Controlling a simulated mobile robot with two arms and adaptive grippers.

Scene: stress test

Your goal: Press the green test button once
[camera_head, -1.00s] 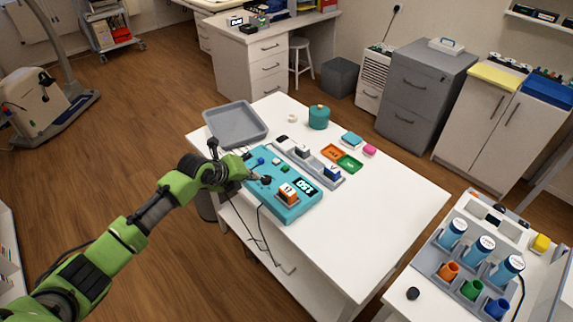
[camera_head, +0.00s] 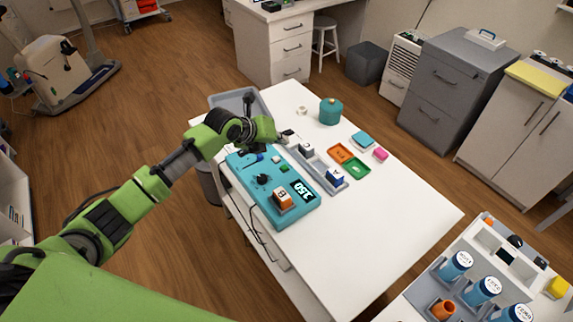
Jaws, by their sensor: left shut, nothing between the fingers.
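The green test button (camera_head: 284,169) is a small green square on the teal test panel (camera_head: 292,215), which lies on the white table. The panel also bears a black knob (camera_head: 262,179), an orange block (camera_head: 283,200) and a dark number display (camera_head: 302,191). My left gripper (camera_head: 280,138) is shut and empty, at the panel's far end, beyond the green button in the picture and apart from it. Its fingertips are small and hard to make out against dark parts there. My right gripper is not in view.
A grey tray (camera_head: 262,104) is partly hidden behind my left arm. A grey rack (camera_head: 322,172) with blocks stands beside the panel. Orange (camera_head: 341,152) and green (camera_head: 357,169) trays and a teal jar (camera_head: 331,118) stand farther right. The table's front right is clear.

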